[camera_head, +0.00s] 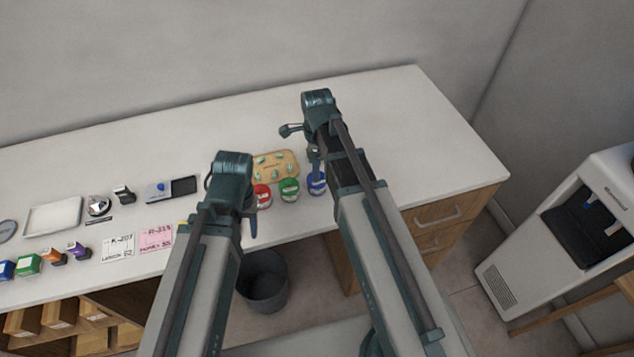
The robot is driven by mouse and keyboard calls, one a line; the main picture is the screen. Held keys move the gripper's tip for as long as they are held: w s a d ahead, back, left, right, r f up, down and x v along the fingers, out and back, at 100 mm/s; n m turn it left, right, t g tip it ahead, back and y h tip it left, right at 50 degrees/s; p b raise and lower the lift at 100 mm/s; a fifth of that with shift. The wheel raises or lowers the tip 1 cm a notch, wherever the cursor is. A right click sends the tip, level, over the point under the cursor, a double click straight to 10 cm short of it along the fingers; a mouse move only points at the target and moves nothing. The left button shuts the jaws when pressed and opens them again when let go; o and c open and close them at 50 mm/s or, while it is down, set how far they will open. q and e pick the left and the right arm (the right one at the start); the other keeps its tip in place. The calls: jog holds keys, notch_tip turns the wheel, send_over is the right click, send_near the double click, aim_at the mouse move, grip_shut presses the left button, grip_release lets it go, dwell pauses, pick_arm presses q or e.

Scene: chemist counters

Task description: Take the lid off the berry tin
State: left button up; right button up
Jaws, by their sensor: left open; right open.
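Three small tins stand in a row near the counter's front edge: a red tin (263,197), a green tin (289,190) and a blue tin (317,186). Their labels are too small to read, so I cannot tell which is the berry tin. My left gripper (232,205) is open, left of the red tin, and its arm covers part of the counter there. My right gripper (303,146) is open above and behind the blue tin, with one finger partly covering it. Neither gripper visibly holds anything.
A tan tray (296,163) of pale green pieces lies behind the tins. To the left are a scale (160,193), a white tray (53,216), label cards (118,247) and several small boxes (27,264). A bin (263,282) stands below. The counter's right end is clear.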

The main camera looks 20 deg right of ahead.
notch_tip(320, 180, down, 2)
jog(key=shift+f+b, duration=0.1)
jog(key=shift+b, duration=0.5)
pick_arm(q)
notch_tip(320, 180, down, 2)
pick_arm(e)
grip_shut()
pick_arm(q)
jog(key=shift+r, duration=0.2)
pick_arm(e)
jog(key=shift+r, duration=0.25)
